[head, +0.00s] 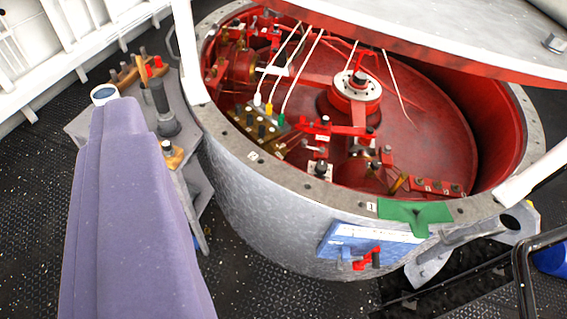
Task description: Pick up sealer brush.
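I cannot make out a sealer brush for certain in the head view. Small upright items with red and dark tops stand on a wooden rack (128,72) on a grey side table (80,125) at the left, too small to name. A red and black item (368,258) is at the lower edge of a blue-and-white panel (370,241) on the outside of the large drum.
A large grey drum with a red interior (440,110) fills the centre and right, its lid (440,40) raised. A green cloth-like piece (415,214) lies over the rim. Dark studded floor (265,290) shows in front.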

